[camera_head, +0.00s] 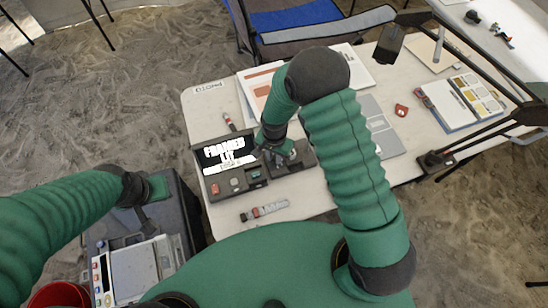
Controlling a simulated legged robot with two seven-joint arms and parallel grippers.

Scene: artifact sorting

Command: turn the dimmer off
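A dark control box with a lit screen (231,154) sits at the near left part of the white table. Its lettering is only partly legible, and a red button (215,188) is on its lower left. Next to it on the right is a smaller dark box (304,158), which may be the dimmer; its control is mostly hidden by my gripper. My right gripper (279,156) points down at this smaller box; I cannot tell whether it touches or is open. My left gripper (150,190) is over the dark case at the lower left, its fingers unclear.
The white table (318,195) holds papers, a grey folder (380,130), a small red item (401,110), a sample tray (462,100) and a colour strip (264,211). A lamp base (436,161) stands at the right. A dark case (180,215) with a device (140,270) is lower left.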

